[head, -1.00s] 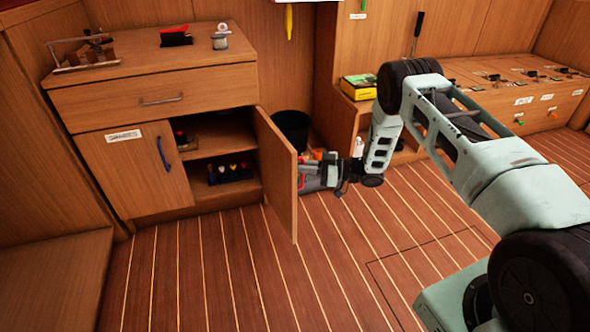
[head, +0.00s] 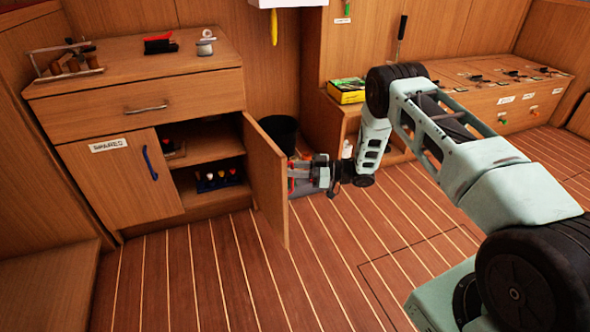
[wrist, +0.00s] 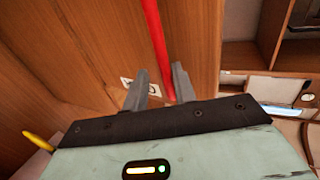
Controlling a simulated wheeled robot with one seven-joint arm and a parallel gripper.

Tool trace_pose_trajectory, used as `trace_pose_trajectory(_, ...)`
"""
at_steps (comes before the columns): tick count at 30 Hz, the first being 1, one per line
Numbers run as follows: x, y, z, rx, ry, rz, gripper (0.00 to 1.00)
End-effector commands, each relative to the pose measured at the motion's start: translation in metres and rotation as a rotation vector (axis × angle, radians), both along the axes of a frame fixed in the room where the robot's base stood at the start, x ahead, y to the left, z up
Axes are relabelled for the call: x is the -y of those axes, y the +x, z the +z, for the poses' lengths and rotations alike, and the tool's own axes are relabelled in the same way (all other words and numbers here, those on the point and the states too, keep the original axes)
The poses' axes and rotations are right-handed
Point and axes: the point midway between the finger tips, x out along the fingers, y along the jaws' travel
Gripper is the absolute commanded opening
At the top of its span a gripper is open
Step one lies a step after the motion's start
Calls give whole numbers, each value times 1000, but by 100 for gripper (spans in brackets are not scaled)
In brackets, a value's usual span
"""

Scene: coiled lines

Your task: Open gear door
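The gear door (head: 268,180) is the right-hand door of the low wooden cabinet; it stands wide open, swung out toward the room. My gripper (head: 291,180) is at its outer face, on the right side, partly hidden behind the door's edge in the head view. In the wrist view the door (wrist: 90,40) fills the upper left and bears a small white label (wrist: 128,84). A red handle (wrist: 156,45) runs down between the two spread fingers of my gripper (wrist: 160,85), close to the right finger. A gap shows on the left of the handle.
The left door (head: 120,180), labelled and with a blue handle, is closed. Shelves inside the open side hold small items (head: 218,178). A black bucket (head: 278,132) stands behind my gripper. The floor (head: 200,280) in front is clear.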

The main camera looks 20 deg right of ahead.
Motion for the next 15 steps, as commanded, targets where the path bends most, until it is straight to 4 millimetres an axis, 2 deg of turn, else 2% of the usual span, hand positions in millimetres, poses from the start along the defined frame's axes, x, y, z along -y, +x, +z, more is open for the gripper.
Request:
trace_pose_trajectory(8,10,-5,1,-1,0,-1,27)
trace_pose_trajectory(15,52,-28,2,-2,-1,-4,27)
